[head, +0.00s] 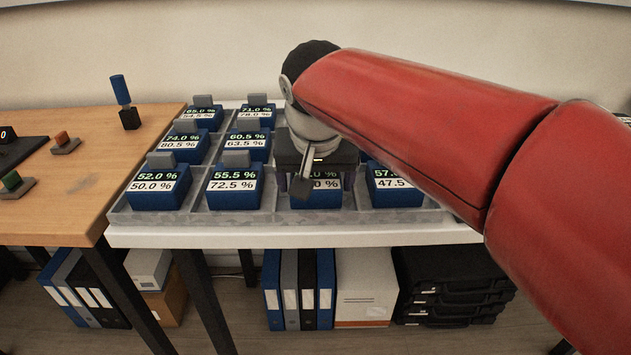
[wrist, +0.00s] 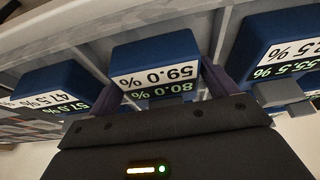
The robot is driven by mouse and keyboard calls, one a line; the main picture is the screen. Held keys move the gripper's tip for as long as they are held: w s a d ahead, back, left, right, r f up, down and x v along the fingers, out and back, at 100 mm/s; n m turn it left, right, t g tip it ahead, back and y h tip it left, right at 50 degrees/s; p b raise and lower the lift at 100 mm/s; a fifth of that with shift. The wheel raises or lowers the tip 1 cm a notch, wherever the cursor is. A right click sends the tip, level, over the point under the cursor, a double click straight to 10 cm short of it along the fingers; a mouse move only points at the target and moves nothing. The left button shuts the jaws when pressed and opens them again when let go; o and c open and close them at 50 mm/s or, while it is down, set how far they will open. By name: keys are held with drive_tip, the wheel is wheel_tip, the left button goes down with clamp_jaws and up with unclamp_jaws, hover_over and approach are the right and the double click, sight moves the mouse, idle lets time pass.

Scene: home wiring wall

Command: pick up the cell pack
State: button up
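The cell packs are blue blocks with percent labels, set in a grey divided tray (head: 270,217). My gripper (head: 315,183) is over the front row, third pack from the left. That cell pack (head: 325,201) is partly hidden by my gripper in the head view. In the wrist view this pack (wrist: 150,52) reads 80.0 % and 59.0 %, upside down. The purple fingers of my gripper (wrist: 162,88) stand apart on either side of it. I cannot tell whether they touch it. The pack sits in its compartment.
Neighbouring packs read 55.5 % (head: 233,189) on the left and about 57 % (head: 393,190) on the right, beyond tray dividers. Other packs with grey tops stand behind. A wooden table (head: 75,180) with small switches adjoins on the left. Binders (head: 290,290) are below.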

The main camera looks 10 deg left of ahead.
drive_tip(key=c, duration=0.7)
drive_tip(key=shift+c, duration=0.5)
drive_tip(key=shift+r, duration=0.15)
